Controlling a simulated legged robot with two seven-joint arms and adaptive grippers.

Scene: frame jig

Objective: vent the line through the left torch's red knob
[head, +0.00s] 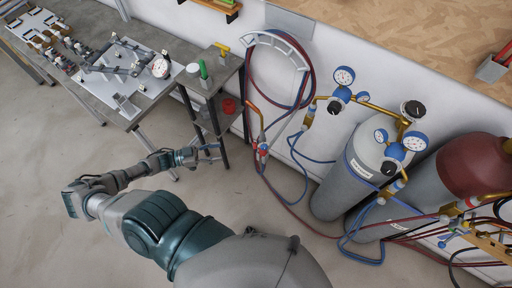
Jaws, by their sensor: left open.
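The left torch (260,135) hangs upright by the wall, with a brass tube at its top and hoses running from it. Its red knob (263,147) is a small red spot on its lower body, too small to tell its setting. My left gripper (217,153) is open and empty, to the left of the torch and apart from it. A second torch (462,210) lies at the right edge with red and blue hoses. My right gripper is not in view.
Grey and maroon gas cylinders (350,165) with blue regulators stand to the right. Red and blue hoses (290,195) loop to the floor. A jig table (110,85) and a small stand (225,85) with a red cup are at the left. The floor in front is clear.

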